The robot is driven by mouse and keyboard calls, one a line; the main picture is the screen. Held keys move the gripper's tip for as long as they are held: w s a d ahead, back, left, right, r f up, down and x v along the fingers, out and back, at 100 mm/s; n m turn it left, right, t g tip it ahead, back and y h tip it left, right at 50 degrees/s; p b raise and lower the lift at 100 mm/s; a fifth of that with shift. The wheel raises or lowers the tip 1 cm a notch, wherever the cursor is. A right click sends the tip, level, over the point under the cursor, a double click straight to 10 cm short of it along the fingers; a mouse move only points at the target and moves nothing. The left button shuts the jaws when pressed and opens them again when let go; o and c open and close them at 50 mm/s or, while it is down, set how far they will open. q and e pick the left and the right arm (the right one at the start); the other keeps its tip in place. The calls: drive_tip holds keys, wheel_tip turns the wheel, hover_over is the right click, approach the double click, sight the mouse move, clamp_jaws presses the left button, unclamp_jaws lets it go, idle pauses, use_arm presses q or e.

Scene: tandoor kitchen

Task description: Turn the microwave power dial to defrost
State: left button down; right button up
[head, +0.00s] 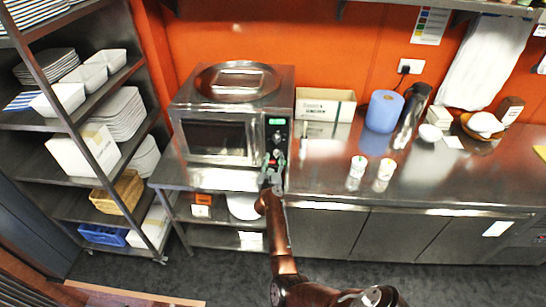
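The steel microwave (216,165) stands on the counter at the left, with its dark-windowed door facing me and a green lit display (277,121) at the top of its control panel. A dark dial (277,136) shows below the display. My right gripper (275,158) is at the lower part of the panel, in front of the lower control, which it mostly hides. Its fingertips are very small here, so I cannot tell whether they touch or grip the control. The dial markings are too small to read. My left gripper is out of view.
A round steel lid or pan (238,83) lies on top of the microwave. A shelf rack with dishes is at the left. The front counter is mostly clear.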

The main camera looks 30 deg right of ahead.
drive_tip(key=shift+w+d, duration=0.25)
drive_tip(key=shift+d, duration=0.05)
drive_tip(key=shift+s+d, duration=0.2)
drive_tip(key=shift+c, duration=0.4)
clamp_jaws()
